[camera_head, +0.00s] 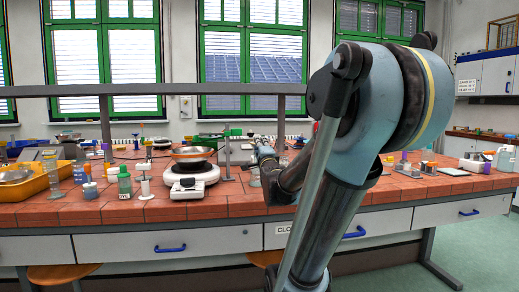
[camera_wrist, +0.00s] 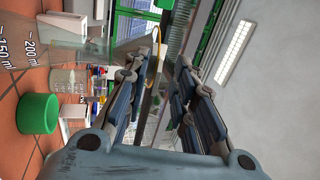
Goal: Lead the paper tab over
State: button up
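I cannot make out a paper tab for certain in either view. My gripper (camera_wrist: 170,58) shows in the wrist view with its two dark jointed fingers apart and background visible between them. A thin dark strip with a yellowish curved edge (camera_wrist: 153,82) shows in the gap close to the left finger; I cannot tell what it is or whether it is touched. In the head view my arm reaches forward over the bench, and its far end is small and partly hidden by my own links.
The tiled bench (camera_head: 112,210) holds a white hotplate (camera_head: 190,185) with a dish, a green bottle (camera_head: 125,184) and a yellow tray (camera_head: 32,184). In the wrist view a graduated clear vessel (camera_wrist: 85,50) and a green cap (camera_wrist: 38,113) are close left of my gripper.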

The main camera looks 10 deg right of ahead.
jog(key=v, duration=1.1)
jog(key=shift+s+f, duration=0.25)
jog(key=shift+s, duration=0.1)
dwell(0.5)
